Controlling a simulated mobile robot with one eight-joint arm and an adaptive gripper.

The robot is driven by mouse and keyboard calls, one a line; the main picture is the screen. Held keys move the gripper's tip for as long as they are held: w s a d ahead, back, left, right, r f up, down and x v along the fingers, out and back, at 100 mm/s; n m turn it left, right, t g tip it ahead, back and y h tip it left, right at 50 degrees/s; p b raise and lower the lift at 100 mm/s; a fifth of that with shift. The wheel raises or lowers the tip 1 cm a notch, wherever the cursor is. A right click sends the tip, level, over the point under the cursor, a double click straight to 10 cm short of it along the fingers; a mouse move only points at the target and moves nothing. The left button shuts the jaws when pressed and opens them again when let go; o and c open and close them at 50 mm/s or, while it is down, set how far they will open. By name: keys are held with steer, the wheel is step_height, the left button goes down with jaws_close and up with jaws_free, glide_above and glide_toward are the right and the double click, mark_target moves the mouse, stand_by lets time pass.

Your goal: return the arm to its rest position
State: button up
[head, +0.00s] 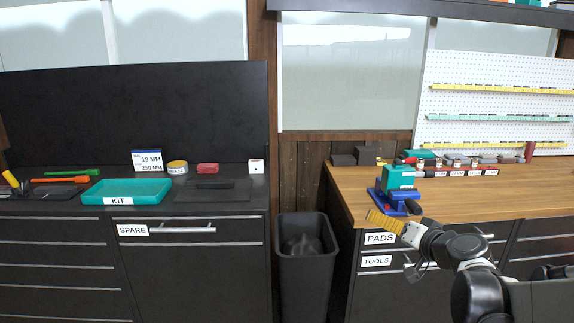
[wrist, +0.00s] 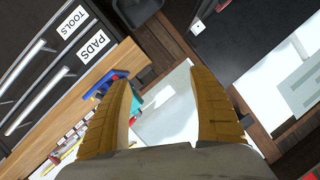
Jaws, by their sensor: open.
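My gripper (head: 384,222) has yellow ribbed fingers and is held in front of the wooden counter, near its left front corner, above the PADS drawer. In the wrist view the two fingers (wrist: 165,110) stand wide apart with nothing between them. My arm reaches in from the lower right of the head view, bent at the elbow. A blue stand with a teal block (head: 398,180) sits on the counter just behind the fingers; part of it also shows in the wrist view beyond the left finger.
A black bin (head: 306,255) stands between the wooden counter (head: 460,205) and the dark cabinet. A teal KIT tray (head: 126,191) and tools lie on the dark counter. Small jars and blocks line the wooden counter's back, below a pegboard (head: 500,95). PADS and TOOLS drawers are shut.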

steer(key=s+a+f+n+g, duration=0.15)
steer(key=s+a+g, duration=0.25)
steer(key=s+a, duration=0.7)
steer(key=s+d+f+n+g+h, duration=0.1)
steer(key=s+f+h, duration=0.1)
steer(key=s, duration=0.7)
steer(key=s+d+f+n+g+h, duration=0.1)
steer(key=s+d+f+g, duration=0.1)
steer(key=s, duration=0.8)
steer(key=shift+f+h, duration=0.4)
steer(key=shift+f, duration=0.2)
